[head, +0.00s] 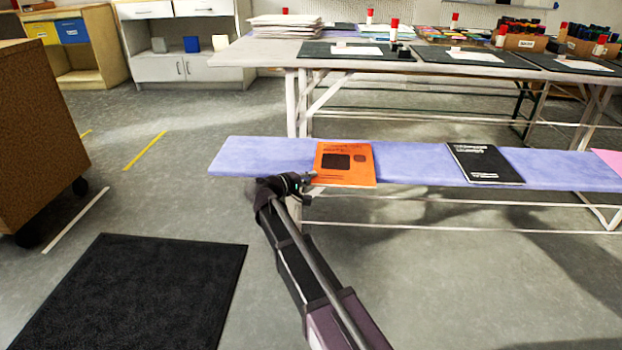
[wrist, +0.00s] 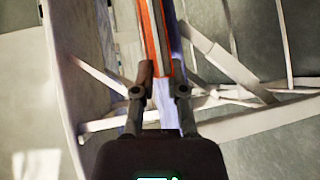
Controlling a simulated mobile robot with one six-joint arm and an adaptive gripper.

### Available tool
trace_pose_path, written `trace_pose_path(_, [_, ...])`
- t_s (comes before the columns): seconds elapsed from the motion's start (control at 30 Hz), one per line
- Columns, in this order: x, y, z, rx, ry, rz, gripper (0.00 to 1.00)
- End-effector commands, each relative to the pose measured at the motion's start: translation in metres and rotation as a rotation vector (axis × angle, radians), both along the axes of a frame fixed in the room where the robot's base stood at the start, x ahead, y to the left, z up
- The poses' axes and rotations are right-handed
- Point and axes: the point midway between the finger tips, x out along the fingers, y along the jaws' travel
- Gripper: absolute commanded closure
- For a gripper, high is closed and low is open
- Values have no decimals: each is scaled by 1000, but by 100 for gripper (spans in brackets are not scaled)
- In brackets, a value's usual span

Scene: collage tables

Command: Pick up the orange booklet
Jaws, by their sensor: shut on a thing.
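The orange booklet (head: 343,163) lies on the lavender bench (head: 240,158) in the head view, with a dark rectangle and a small dark patch on its cover. My gripper (head: 307,180) is at the booklet's front left corner. In the wrist view, my gripper (wrist: 164,88) is shut on the booklet (wrist: 157,40), which shows edge-on as a narrow orange strip between the fingers. The fingertips are mostly hidden behind my arm in the head view. I cannot tell whether the booklet is clear of the bench.
A black booklet (head: 484,163) lies on the bench to the right, and a pink item (head: 608,160) at the far right. A long table (head: 262,52) with black mats and boxes stands behind. A brown cabinet (head: 38,135) and a black floor mat (head: 140,290) are at left.

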Motion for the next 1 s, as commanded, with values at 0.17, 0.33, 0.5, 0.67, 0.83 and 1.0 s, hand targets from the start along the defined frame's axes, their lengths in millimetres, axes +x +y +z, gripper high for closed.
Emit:
trace_pose_path(0.17, [0,0,7,1,1,0,100])
trace_pose_path(0.33, [0,0,21,1,1,0,100])
trace_pose_path(0.5, [0,0,26,1,1,0,100])
trace_pose_path(0.67, [0,0,25,1,1,0,100])
trace_pose_path(0.83, [0,0,25,3,1,-1,100])
trace_pose_path(1.0, [-6,6,29,2,2,-1,100])
